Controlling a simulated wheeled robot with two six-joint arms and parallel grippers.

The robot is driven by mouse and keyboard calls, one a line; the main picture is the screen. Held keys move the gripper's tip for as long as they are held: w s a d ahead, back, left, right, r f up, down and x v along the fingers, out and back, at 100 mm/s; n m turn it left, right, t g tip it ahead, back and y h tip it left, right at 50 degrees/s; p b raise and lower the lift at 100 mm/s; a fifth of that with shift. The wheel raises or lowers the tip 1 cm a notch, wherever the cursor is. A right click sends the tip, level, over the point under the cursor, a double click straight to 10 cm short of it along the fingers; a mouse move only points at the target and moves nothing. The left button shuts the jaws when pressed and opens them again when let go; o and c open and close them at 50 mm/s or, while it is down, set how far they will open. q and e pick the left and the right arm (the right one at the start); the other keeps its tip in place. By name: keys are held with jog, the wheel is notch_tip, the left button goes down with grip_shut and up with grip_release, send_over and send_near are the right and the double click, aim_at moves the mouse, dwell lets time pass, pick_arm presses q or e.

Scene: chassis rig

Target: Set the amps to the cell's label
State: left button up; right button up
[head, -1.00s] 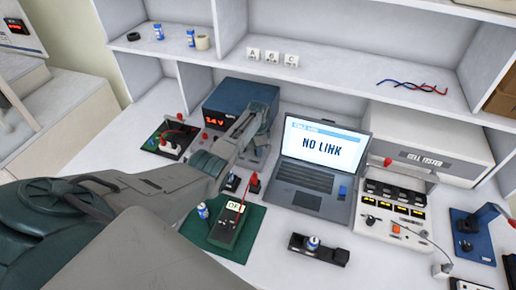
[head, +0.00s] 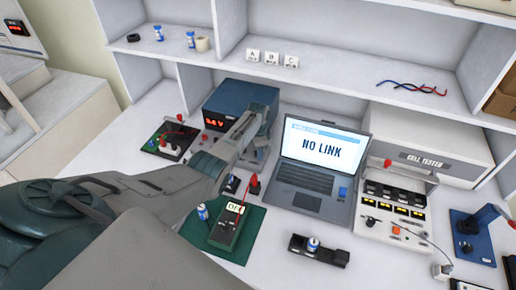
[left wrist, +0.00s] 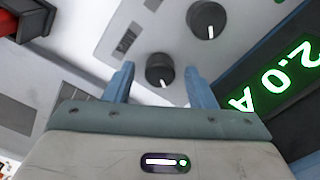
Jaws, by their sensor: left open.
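The blue power supply (head: 236,100) stands at the back of the bench with a small red reading, too blurred to read surely. My left gripper (left wrist: 160,69) is open in the left wrist view. Its two fingers stand on either side of a dark round knob (left wrist: 160,70) with a white pointer mark; I cannot tell whether they touch it. A second dark knob (left wrist: 206,19) is beyond it. A green display (left wrist: 275,80) reads 2.0 A. A blue-and-white cell (head: 313,243) stands in a black holder (head: 330,254); its label is too small to read.
A laptop (head: 322,150) shows NO LINK. The cell tester (head: 424,158) is to its right. A green meter (head: 229,228) and another small cell (head: 203,211) rest on a green mat (head: 246,242). A shelf (head: 340,80) runs above the bench.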

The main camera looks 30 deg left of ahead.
pick_arm(q)
notch_tip(320, 180, up, 11)
jog(key=b, duration=0.1)
dwell(0.4)
jog(key=shift+d+f, duration=0.1)
jog(key=shift+f, duration=0.05)
